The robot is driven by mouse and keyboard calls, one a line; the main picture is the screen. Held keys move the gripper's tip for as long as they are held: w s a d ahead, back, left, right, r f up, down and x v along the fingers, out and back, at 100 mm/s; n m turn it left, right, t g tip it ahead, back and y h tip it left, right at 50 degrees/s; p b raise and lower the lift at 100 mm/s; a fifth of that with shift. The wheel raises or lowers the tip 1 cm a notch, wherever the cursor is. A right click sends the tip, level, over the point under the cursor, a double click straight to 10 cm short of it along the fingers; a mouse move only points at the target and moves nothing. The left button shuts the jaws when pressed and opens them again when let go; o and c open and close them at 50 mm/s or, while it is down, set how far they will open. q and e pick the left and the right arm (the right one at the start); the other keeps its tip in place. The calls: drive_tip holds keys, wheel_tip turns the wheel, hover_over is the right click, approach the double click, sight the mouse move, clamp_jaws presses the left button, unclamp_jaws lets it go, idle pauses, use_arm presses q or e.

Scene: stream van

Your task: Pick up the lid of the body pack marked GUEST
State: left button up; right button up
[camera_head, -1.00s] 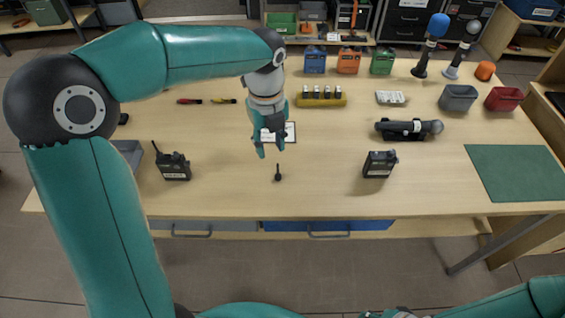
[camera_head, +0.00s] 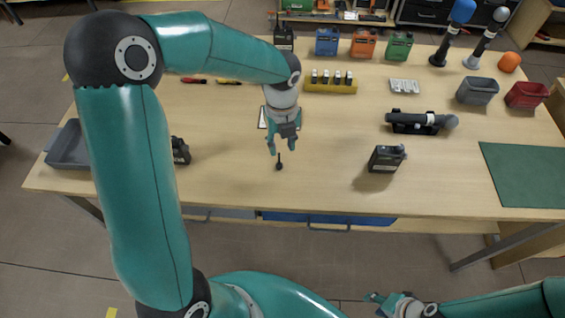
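A black body pack (camera_head: 386,158) with a pale label stands right of centre near the front of the bench. A second black pack (camera_head: 181,151) stands at left, partly hidden by my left arm. A third dark pack (camera_head: 284,39) stands at the back. The labels are too small to read, so I cannot tell which is GUEST, and no separate lid is clear. My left gripper (camera_head: 283,150) is open and empty, pointing down just above a small black, thin-stemmed piece (camera_head: 279,166) on the bench. My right gripper (camera_head: 376,302) is low in front of the bench; its fingers are unclear.
Blue (camera_head: 327,42), orange and green packs stand at the back. A yellow rack (camera_head: 331,87), a microphone in a black cradle (camera_head: 421,122) and a grey bin (camera_head: 477,91) lie beyond. A green mat (camera_head: 523,174) is at right, a grey tray (camera_head: 70,146) at left. The front middle is mostly clear.

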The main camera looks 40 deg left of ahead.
sight(279, 153)
use_arm(q)
drive_tip(key=shift+s+a+f, duration=0.1)
drive_tip(key=shift+f, duration=1.35)
drive_tip(key=shift+s+a+f, duration=0.1)
drive_tip(key=shift+f, duration=1.3)
clamp_jaws()
